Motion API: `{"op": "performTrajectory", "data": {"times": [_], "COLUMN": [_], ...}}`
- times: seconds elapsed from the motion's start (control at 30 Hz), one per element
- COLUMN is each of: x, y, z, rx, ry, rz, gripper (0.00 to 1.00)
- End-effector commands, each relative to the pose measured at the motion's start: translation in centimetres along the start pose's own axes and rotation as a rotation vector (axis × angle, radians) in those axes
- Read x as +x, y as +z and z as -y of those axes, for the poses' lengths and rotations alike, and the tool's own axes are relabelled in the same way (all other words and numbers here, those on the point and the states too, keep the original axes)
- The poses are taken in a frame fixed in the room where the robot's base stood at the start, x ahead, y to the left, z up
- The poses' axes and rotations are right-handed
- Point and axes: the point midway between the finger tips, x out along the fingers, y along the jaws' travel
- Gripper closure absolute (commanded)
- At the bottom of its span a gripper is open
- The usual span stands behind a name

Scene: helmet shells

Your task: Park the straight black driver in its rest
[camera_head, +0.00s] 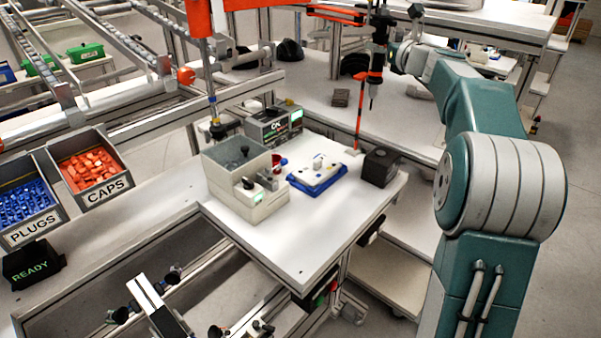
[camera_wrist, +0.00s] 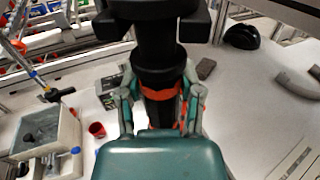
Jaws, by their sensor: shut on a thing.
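The straight black driver (camera_head: 377,60) hangs upright in the head view, its thin tip pointing down above the white table. It has an orange band. My gripper (camera_head: 393,58) is shut on it, reaching in from the right. In the wrist view the driver (camera_wrist: 158,62) is a thick black body with orange parts, between the two fingers of my gripper (camera_wrist: 160,103). Its lower end is hidden there by my own teal part. A thin orange post (camera_head: 359,112) stands just left of the driver tip. I cannot tell which thing is the rest.
On the white table (camera_head: 300,255) are a black box (camera_head: 380,167), a blue tray (camera_head: 318,178) with white parts, a red cup (camera_head: 280,163) and a grey feeder box (camera_head: 238,165). An orange column (camera_head: 200,18) with another hanging tool stands left. The front table edge is clear.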

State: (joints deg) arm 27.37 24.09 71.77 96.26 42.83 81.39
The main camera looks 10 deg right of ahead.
Motion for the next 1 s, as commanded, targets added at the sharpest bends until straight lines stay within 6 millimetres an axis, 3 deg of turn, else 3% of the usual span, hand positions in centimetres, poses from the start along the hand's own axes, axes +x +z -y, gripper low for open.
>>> {"op": "performTrajectory", "data": {"times": [0.47, 1.0], "x": [0.2, 4.6], "y": [0.0, -0.1], "z": [0.0, 2.6], "rx": [0.000, -0.002], "ry": [0.001, 0.002], "rz": [0.000, 0.000], "gripper": [1.00, 1.00]}}
